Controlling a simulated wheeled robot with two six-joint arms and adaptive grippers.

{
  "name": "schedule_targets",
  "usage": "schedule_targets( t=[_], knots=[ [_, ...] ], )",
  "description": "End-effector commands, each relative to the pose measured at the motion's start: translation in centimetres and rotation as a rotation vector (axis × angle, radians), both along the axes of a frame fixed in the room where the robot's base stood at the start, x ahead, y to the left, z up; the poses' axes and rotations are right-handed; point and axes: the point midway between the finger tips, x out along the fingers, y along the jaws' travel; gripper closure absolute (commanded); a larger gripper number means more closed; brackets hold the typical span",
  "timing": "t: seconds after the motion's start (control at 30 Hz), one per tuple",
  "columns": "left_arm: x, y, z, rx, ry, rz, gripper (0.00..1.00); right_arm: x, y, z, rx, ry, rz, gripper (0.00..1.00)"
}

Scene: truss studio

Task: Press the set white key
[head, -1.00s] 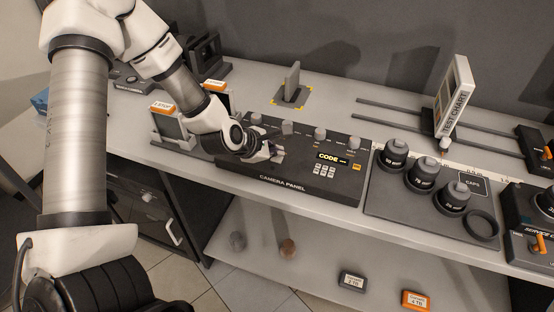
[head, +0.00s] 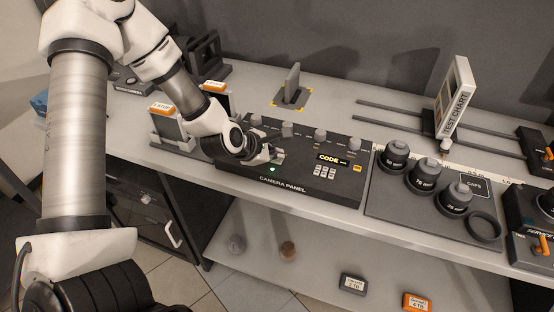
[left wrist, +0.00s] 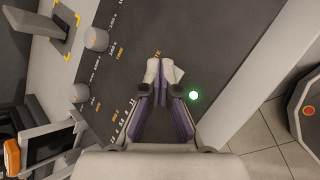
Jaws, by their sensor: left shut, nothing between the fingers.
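The dark camera panel (head: 300,190) lies on the bench; it also shows in the left wrist view (left wrist: 215,50). My left gripper (head: 277,155) is shut and empty, with its fingertips low over the panel's left part. In the left wrist view the closed fingertips (left wrist: 164,72) lie over the panel beside a partly covered orange label ending in "TE". I cannot make out the set white key; the fingers appear to cover that spot. A green light (head: 272,169) glows on the panel just in front of the fingers, and it shows in the left wrist view (left wrist: 193,95).
Several knobs stand along the panel's back, one of them (head: 320,134) right of my gripper. A CODE display (head: 332,158) and small keys are at the panel's right. Small monitors (head: 172,125) stand left, near my arm.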

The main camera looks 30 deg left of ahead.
Motion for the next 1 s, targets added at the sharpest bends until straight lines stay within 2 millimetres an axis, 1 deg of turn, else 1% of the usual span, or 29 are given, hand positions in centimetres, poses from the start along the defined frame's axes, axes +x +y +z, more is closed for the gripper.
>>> schedule_targets(
  t=[0.17,0.43,0.77,1.0],
  knots=[
    [0.0,0.0,-0.3,0.0,0.001,-0.001,1.0,0.0,0.0,-0.3,0.0,0.0,0.0,0.6],
    [0.0,0.0,-0.2,0.0,0.001,-0.001,1.0,0.0,0.0,-0.2,0.0,0.0,0.0,0.6],
    [0.0,0.0,1.4,0.0,0.0,0.0,1.0,0.0,0.0,0.9,0.0,0.0,0.0,0.6],
    [0.0,0.0,1.4,0.0,0.0,0.0,1.0,0.0,0.0,0.8,0.0,0.0,0.0,0.6]
  ],
)
